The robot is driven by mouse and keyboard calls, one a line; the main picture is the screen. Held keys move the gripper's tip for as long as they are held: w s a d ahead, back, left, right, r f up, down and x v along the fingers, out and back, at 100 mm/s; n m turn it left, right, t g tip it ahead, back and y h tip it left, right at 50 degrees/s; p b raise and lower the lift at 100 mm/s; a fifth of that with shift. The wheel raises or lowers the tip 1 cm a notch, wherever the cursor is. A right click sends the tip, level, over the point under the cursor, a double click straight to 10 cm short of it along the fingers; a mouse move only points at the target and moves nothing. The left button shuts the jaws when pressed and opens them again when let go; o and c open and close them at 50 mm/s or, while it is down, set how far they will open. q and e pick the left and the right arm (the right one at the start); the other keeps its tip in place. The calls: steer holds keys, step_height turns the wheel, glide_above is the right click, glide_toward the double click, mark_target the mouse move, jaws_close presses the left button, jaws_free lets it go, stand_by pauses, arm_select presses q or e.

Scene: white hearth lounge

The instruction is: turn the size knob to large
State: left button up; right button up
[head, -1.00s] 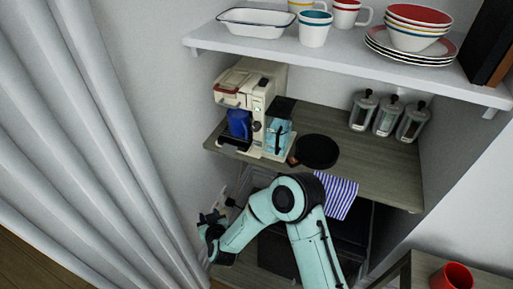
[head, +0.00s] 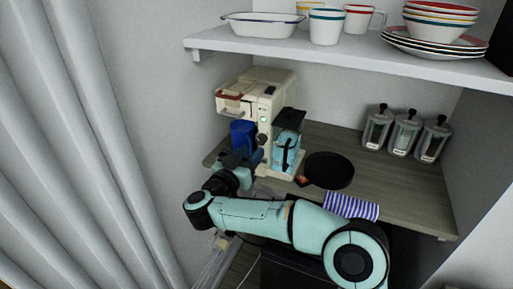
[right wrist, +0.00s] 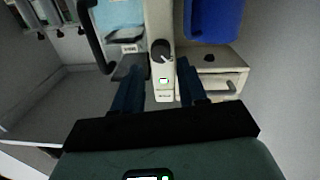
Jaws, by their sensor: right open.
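The cream coffee machine (head: 268,100) stands on the wooden counter. Its dark round knob (head: 262,140) is on the narrow front, below a small lit display. In the right wrist view the knob (right wrist: 160,50) has a pale mark and sits just ahead of my fingertips; the picture is upside down there. My right gripper (head: 247,160) is open and empty, one finger to each side of the knob's column, apart from the knob as far as I can tell. I cannot read a size label. My left gripper is out of view.
A blue mug (head: 242,133) stands beside the knob, close to my gripper. A light-blue water tank (head: 287,148) is on the other side. A black round tray (head: 329,170), a striped cloth (head: 351,206) and glass jars (head: 404,133) lie farther right. A shelf (head: 350,55) hangs above.

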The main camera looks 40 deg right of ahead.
mark_target(260, 142)
steer(key=x, duration=0.5)
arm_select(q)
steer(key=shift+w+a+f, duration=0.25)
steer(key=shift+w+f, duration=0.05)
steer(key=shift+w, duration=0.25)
arm_select(e)
steer(key=c, duration=0.8)
steer(key=shift+o, duration=0.2)
